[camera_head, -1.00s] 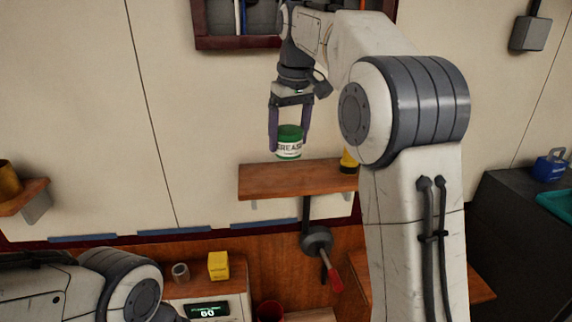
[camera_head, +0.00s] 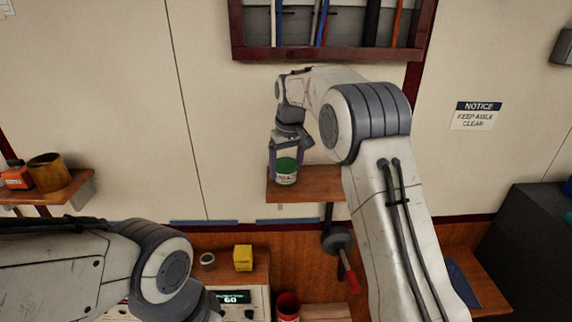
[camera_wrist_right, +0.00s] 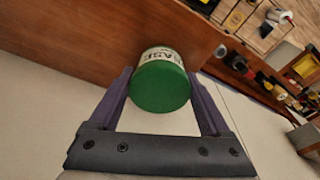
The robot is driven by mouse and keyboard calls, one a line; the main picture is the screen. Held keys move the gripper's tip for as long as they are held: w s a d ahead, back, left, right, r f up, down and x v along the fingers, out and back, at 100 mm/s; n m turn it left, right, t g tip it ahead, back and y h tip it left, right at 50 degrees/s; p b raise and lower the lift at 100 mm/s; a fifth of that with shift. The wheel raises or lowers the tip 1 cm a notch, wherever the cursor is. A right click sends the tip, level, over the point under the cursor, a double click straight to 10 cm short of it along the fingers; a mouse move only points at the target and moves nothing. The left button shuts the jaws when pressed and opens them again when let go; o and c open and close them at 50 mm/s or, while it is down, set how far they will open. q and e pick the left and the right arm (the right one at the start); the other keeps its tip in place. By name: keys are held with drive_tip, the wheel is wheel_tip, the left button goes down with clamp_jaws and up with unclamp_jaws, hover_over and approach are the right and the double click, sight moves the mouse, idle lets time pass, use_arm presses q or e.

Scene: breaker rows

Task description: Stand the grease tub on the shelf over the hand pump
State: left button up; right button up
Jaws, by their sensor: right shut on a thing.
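The grease tub (camera_head: 286,171) is white with a green lid and upright in the head view. My right gripper (camera_head: 287,160) is shut on it, one finger on each side. The tub is at the left part of the wooden shelf (camera_head: 325,186), its base against the board in the picture; I cannot tell whether it touches. The right wrist view shows the green lid (camera_wrist_right: 160,88) between the fingers, with the brown board (camera_wrist_right: 75,45) beyond. The hand pump (camera_head: 338,241), grey with a red handle, is below the shelf. My left gripper is out of view.
My right arm hides the shelf's right end. A wall rack (camera_head: 330,48) hangs above. Another shelf (camera_head: 60,190) with a brown pot (camera_head: 47,172) is at the left. A yellow box (camera_head: 243,257) and a red cup (camera_head: 287,305) are below.

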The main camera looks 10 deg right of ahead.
sight(289, 166)
drive_tip(key=shift+f, duration=0.15)
drive_tip(key=o, duration=1.5)
drive_tip(key=shift+o, duration=0.2)
wheel_tip(289, 166, up, 12)
drive_tip(key=s, duration=0.1)
drive_tip(key=shift+s+d+b, duration=0.2)
drive_tip(key=shift+s+b, duration=0.15)
drive_tip(key=shift+b, duration=0.1)
